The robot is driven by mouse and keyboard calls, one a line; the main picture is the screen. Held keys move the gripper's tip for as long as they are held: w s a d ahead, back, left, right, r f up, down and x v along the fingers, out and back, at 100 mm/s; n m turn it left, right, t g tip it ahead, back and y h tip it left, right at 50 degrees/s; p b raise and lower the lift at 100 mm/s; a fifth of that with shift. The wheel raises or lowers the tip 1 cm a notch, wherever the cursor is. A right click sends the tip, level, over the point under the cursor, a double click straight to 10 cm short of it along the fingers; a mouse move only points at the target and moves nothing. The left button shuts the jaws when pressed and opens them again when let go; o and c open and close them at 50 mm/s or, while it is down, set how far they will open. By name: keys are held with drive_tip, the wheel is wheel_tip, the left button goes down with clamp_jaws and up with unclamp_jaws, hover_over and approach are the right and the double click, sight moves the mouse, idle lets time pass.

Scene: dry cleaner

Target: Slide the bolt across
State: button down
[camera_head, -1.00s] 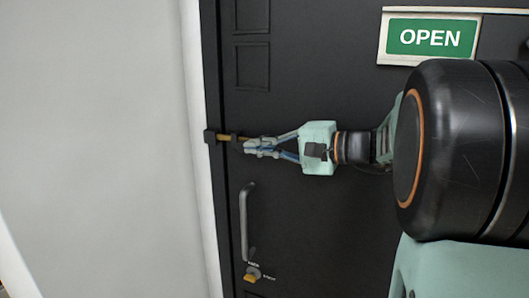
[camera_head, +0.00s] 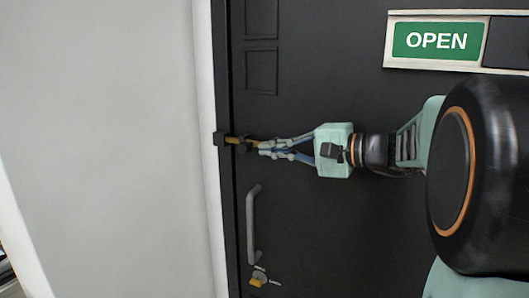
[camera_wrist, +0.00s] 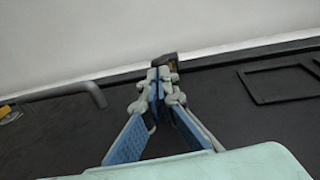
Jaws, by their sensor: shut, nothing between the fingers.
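The bolt (camera_head: 231,139) is a brass-coloured rod at the left edge of a black door. It spans between a dark keeper (camera_head: 219,139) at the door's edge and a dark bracket (camera_head: 242,144) just right of it. A short brass part shows right of that bracket. My gripper (camera_head: 262,148) is shut and empty, its fingertips just right of the bolt's right end. I cannot tell if they touch it. In the wrist view, the shut fingertips (camera_wrist: 160,76) point at the dark bolt fitting (camera_wrist: 164,59) and hide most of the bolt.
The black door (camera_head: 330,230) has a grey pull handle (camera_head: 251,225) below the bolt and a yellow-knobbed lock (camera_head: 257,280) under it. A green OPEN sign (camera_head: 436,41) hangs at upper right. A pale wall (camera_head: 100,130) lies to the left.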

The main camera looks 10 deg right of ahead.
drive_tip(key=b+v, duration=0.1)
drive_tip(key=v, duration=0.9)
drive_tip(key=shift+s+d, duration=0.1)
drive_tip(key=shift+s, duration=0.15)
